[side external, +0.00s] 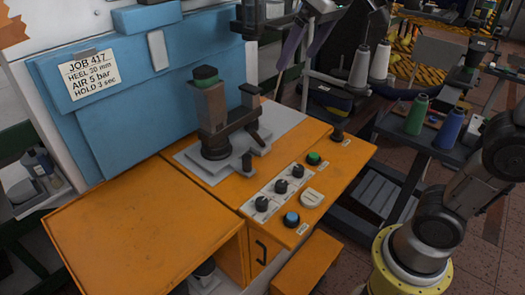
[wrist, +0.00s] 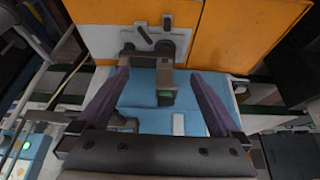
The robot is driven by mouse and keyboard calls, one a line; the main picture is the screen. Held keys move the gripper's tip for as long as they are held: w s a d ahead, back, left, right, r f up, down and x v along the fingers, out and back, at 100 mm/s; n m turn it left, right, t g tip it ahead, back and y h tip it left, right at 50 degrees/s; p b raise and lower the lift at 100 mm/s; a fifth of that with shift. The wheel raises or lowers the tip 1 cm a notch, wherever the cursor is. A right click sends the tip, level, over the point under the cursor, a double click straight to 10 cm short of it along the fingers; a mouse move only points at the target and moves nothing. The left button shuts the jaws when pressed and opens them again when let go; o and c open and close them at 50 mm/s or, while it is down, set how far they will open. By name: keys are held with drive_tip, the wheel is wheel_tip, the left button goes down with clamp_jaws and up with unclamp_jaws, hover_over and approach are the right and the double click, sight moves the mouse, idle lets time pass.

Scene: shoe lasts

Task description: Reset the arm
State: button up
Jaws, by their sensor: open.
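My gripper (side external: 296,60) is high at the top of the side external view, above and behind the orange workbench. Its two purple fingers are spread apart with nothing visible between them. In the wrist view my gripper (wrist: 161,76) also shows open and empty. The dark heel press (side external: 213,120) with a green top stands upright on a grey plate on the bench, apart from my fingers. The press also shows beyond the fingers in the wrist view (wrist: 166,80).
The orange bench (side external: 130,225) has a clear left top. Its control panel carries several black knobs, a green button (side external: 313,158), a blue button (side external: 291,218) and a white switch (side external: 312,197). A blue board (side external: 120,120) with a job card stands behind. Thread spools (side external: 416,115) stand on a dark rack at right.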

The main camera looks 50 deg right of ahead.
drive_tip(key=s+f, duration=1.5)
drive_tip(key=s, duration=0.1)
drive_tip(key=shift+s+d+n, duration=0.3)
drive_tip(key=shift+d, duration=0.05)
